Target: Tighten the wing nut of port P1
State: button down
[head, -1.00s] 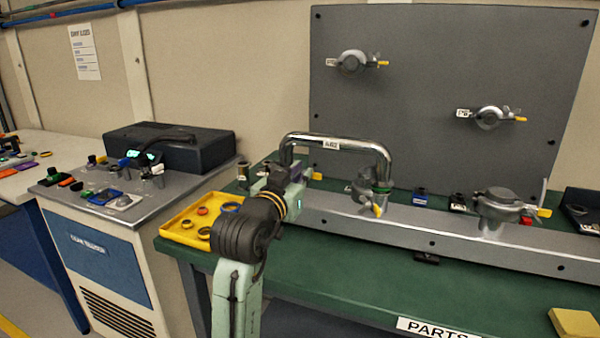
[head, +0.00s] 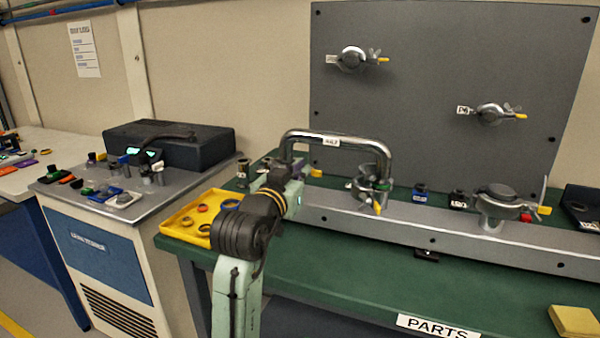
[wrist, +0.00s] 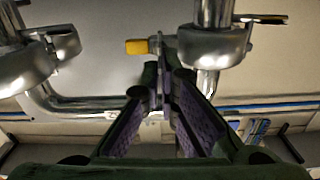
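The wing nut (wrist: 160,72) on the clamp (wrist: 212,52) at the right of the wrist view has a yellow-tipped bolt (wrist: 137,47) pointing left. In the head view that yellow tip (head: 316,173) shows by the left leg of the bent pipe (head: 335,137), and the clamp is mostly hidden behind my arm. No P1 label is readable. In the wrist view my gripper (wrist: 163,82) looks open, a gap between its purple pads, with fingertips on either side of the wing nut. Contact with it cannot be told.
A third clamp (head: 500,203) stands further right on the grey manifold (head: 400,225). A yellow tray (head: 178,230) lies left.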

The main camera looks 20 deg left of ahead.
jog(key=shift+d+m+b, duration=0.1)
jog(key=shift+m+b, duration=0.4)
jog(key=m+b, duration=0.3)
jog(key=d+f+m+b, duration=0.1)
jog(key=m+b, duration=0.1)
jog(key=m, duration=0.2)
jog(key=m+b, duration=0.3)
jog(key=m, duration=0.1)
jog(key=shift+d+f+b, duration=0.15)
jog(key=shift+f+b, duration=0.05)
jog(key=shift+b, duration=0.1)
jog(key=m+b, duration=0.2)
jog(key=m, duration=0.1)
jog(key=f+m+b, duration=0.1)
jog(key=m, duration=0.2)
jog(key=shift+d+b, duration=0.1)
jog(key=shift+b, duration=0.3)
jog(key=m+b, duration=0.1)
jog(key=m, duration=0.3)
jog(key=m+b, duration=0.1)
jog(key=m, duration=0.1)
jog(key=shift+f+b, duration=0.3)
jog(key=shift+f, duration=0.05)
jog(key=c, duration=2.1)
grip_release()
jog(key=shift+r, duration=0.1)
